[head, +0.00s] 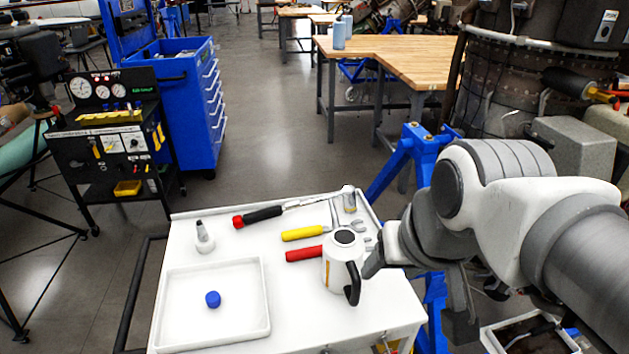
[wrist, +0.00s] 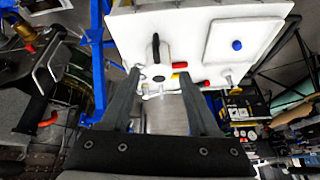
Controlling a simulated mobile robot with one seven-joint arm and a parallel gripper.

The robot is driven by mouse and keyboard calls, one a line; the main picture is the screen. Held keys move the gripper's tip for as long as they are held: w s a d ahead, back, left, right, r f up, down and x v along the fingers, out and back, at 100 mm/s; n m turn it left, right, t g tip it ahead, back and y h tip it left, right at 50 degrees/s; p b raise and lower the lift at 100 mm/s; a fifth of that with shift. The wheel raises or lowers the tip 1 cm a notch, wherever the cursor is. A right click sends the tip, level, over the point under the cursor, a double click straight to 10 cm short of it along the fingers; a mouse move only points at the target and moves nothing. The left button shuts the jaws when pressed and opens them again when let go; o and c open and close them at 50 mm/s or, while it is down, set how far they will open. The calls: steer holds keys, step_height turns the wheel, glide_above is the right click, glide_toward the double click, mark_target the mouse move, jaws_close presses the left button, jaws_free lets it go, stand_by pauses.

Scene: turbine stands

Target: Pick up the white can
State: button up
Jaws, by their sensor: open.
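The white can (head: 338,275) stands upright near the right side of the white cart top. It has a dark round top and a black handle facing the front right. My gripper (head: 415,300) is just right of the can, its jaws apart and empty. One dark finger looks close to the can's right side; I cannot tell whether it touches. In the wrist view, the can (wrist: 157,66) shows beyond the gap between the fingertips of my gripper (wrist: 160,74), with its handle pointing up in the picture.
Red-handled (head: 304,254) and yellow-handled (head: 302,234) tools lie close behind and left of the can. A small nozzle bottle (head: 204,242) stands at the left. A shallow white tray (head: 262,330) holds a blue cap (head: 212,299). A blue stand (head: 405,160) rises behind the cart.

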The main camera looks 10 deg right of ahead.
steer(key=w+d+f+m+g+y+p, duration=0.2)
steer(key=w+d+f+m+g+y, duration=0.1)
steer(key=w+m, duration=0.6)
steer(key=m+g+y+p, duration=0.1)
steer(key=m+g+p, duration=0.1)
steer(key=m, duration=0.7)
glide_toward(356, 292)
steer(key=x, duration=0.3)
steer(key=b+x, duration=0.1)
steer(key=x, duration=0.3)
steer(key=w+d+b+x, duration=0.1)
steer(key=x, duration=0.2)
steer(key=shift+a+f, duration=0.15)
steer(key=shift+f, duration=0.25)
steer(key=shift+a+f, duration=0.2)
steer(key=shift+f, duration=0.25)
jaws_close()
